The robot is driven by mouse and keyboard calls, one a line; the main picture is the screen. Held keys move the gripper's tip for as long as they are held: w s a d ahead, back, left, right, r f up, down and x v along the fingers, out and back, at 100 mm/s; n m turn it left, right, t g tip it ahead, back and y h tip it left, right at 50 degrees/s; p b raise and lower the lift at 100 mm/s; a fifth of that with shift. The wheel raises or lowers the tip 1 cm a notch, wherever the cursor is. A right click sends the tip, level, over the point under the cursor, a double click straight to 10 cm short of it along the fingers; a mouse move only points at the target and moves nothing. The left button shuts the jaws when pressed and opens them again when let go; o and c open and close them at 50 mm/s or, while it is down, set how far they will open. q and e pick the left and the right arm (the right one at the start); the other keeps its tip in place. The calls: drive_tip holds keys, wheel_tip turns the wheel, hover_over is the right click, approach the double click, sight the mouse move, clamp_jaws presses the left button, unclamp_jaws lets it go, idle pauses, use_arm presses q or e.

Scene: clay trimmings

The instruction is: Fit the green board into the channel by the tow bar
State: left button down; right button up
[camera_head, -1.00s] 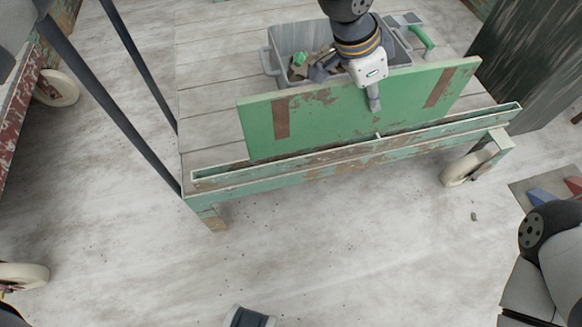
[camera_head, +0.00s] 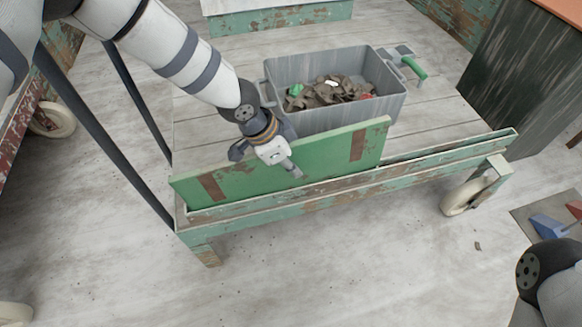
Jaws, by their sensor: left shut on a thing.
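The green board (camera_head: 335,150), with brown worn stripes, stands nearly upright along the cart's front edge. My left gripper (camera_head: 294,170) is shut on the board near its upper middle. The narrow channel (camera_head: 450,153) runs along that edge, its right part empty. The board's lower edge is hidden behind the channel's front wall, so I cannot tell whether it is seated. The board's left end reaches slightly past the channel's left end. Dark bars, likely the tow bar (camera_head: 105,128), rise at the cart's left end. My right gripper is out of view; part of that arm shows lower right.
A grey bin (camera_head: 335,112) with clay scraps stands on the cart deck (camera_head: 200,131) behind the board. A green-handled tool (camera_head: 414,68) lies beside it. Pale wheels (camera_head: 462,197) stand under the cart. The floor in front is mostly clear.

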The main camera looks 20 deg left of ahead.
use_arm(q)
drive_tip(key=c, duration=1.6)
unclamp_jaws()
drive_tip(key=shift+s+a+f, duration=0.2)
drive_tip(key=shift+s+f, duration=0.3)
drive_tip(key=shift+f, duration=0.1)
drive_tip(key=p+v, duration=0.1)
drive_tip(key=v, duration=0.3)
drive_tip(key=p+v, duration=0.1)
drive_tip(key=v, duration=0.3)
drive_tip(key=w+p+v, duration=0.1)
drive_tip(key=p+v, duration=0.1)
drive_tip(key=v, duration=0.2)
drive_tip(key=shift+s+d+r, duration=0.1)
drive_tip(key=shift+r, duration=0.15)
